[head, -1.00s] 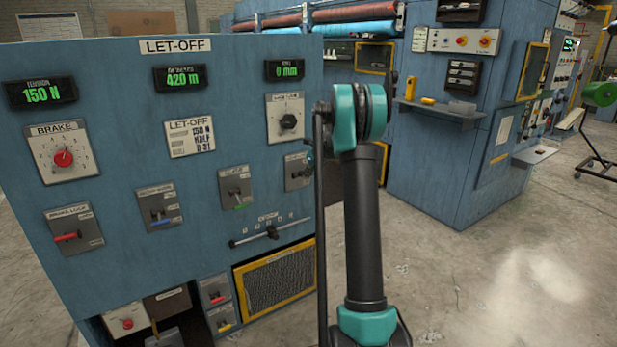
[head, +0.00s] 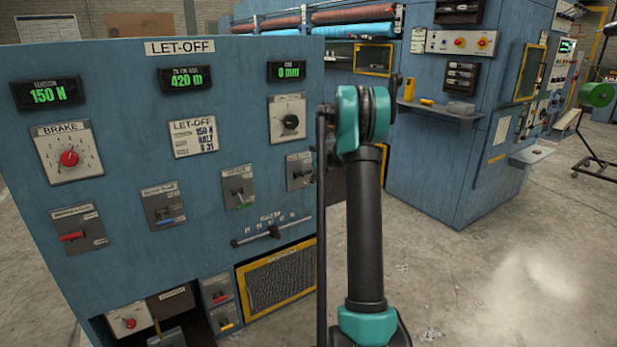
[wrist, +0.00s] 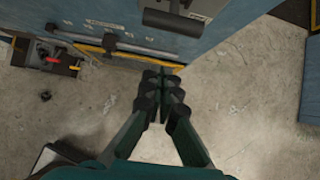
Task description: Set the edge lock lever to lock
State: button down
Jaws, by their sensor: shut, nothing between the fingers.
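The let-off panel (head: 110,130) carries several lever plates with labels too blurred to read, so I cannot tell for certain which is the edge lock. The rightmost lever plate (head: 299,170) is partly covered by my arm in the head view. What looks like the same plate (wrist: 205,8) shows at the top of the wrist view, with a dark bar-shaped handle (wrist: 173,22). My gripper (wrist: 163,78) is shut and empty, below that handle in the picture and apart from it. In the head view my gripper is hidden behind my arm.
A yellow-framed mesh (head: 276,280) is lower. Concrete floor (head: 480,290) at right is clear.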

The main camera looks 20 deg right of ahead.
notch_tip(320, 180, up, 10)
jog(key=s, duration=0.2)
jog(key=shift+s+d+f, duration=0.15)
jog(key=shift+s+d, duration=0.05)
jog(key=shift+d, duration=0.25)
jog(key=s+a+f+n, duration=0.1)
jog(key=s+a+n, duration=0.35)
jog(key=s, duration=0.35)
jog(key=s+a+f+n+g+h, duration=0.1)
jog(key=s+a+f+n, duration=0.15)
jog(key=s+n, duration=0.45)
jog(key=s+a+f+n, duration=0.1)
jog(key=s+a+n, duration=0.35)
jog(key=s, duration=0.55)
jog(key=s+a+f+n, duration=0.1)
jog(key=s+f+n, duration=0.2)
jog(key=s+n, duration=0.2)
jog(key=s+a+f+n, duration=0.1)
jog(key=s+f+n, duration=0.3)
jog(key=s, duration=0.8)
jog(key=s+f+n+g+h, duration=0.1)
jog(key=s+f+n, duration=0.2)
jog(key=s+n, duration=0.4)
jog(key=shift+s+a+f, duration=0.4)
jog(key=shift+s, duration=0.25)
